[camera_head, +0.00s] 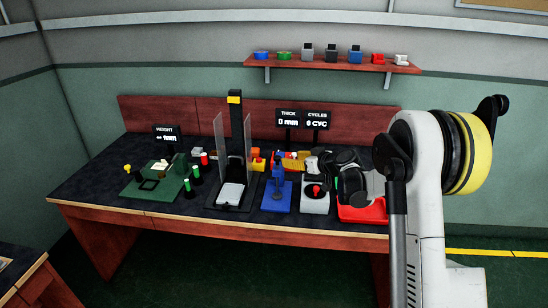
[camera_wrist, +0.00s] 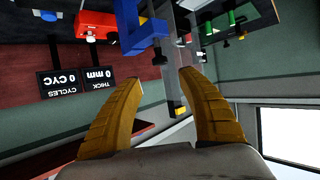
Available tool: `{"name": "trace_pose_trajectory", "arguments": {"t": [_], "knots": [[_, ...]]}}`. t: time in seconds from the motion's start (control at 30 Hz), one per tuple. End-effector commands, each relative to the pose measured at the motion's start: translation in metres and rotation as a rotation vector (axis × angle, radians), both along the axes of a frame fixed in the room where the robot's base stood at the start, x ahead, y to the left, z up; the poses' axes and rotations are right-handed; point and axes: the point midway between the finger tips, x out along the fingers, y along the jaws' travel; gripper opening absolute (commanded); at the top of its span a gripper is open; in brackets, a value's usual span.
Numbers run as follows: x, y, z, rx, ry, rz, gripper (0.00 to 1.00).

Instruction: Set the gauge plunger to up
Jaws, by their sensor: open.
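A blue gauge-like stand (camera_head: 277,195) with an upright post is on the worktop, right of the tall press. I cannot tell its plunger's position at this size. A blue frame also shows at the top of the wrist view (camera_wrist: 130,22). A green base plate (camera_head: 152,187) with small fittings lies at the left, under a display reading in mm (camera_head: 167,135). I cannot be sure which of these is the gauge. My gripper (camera_wrist: 163,82) is open, with nothing between its yellow fingers. It is above the back of the worktop, apart from the blue frame.
A tall black press (camera_head: 235,125) with clear side panels stands mid-table. Green-topped posts (camera_head: 187,187) are left of it. A grey box with a red button (camera_head: 315,197) and a red tray (camera_head: 365,212) are at the right. Thickness and cycles displays (camera_head: 289,118) stand behind.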

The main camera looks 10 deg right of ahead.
Motion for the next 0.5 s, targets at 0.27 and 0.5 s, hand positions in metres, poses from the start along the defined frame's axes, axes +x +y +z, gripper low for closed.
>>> {"name": "trace_pose_trajectory", "arguments": {"t": [0.27,0.5], "knots": [[0.044,0.024,-0.024,-0.001,0.001,0.002,0.47],[0.073,0.039,-0.036,0.001,0.001,0.001,0.47]]}}
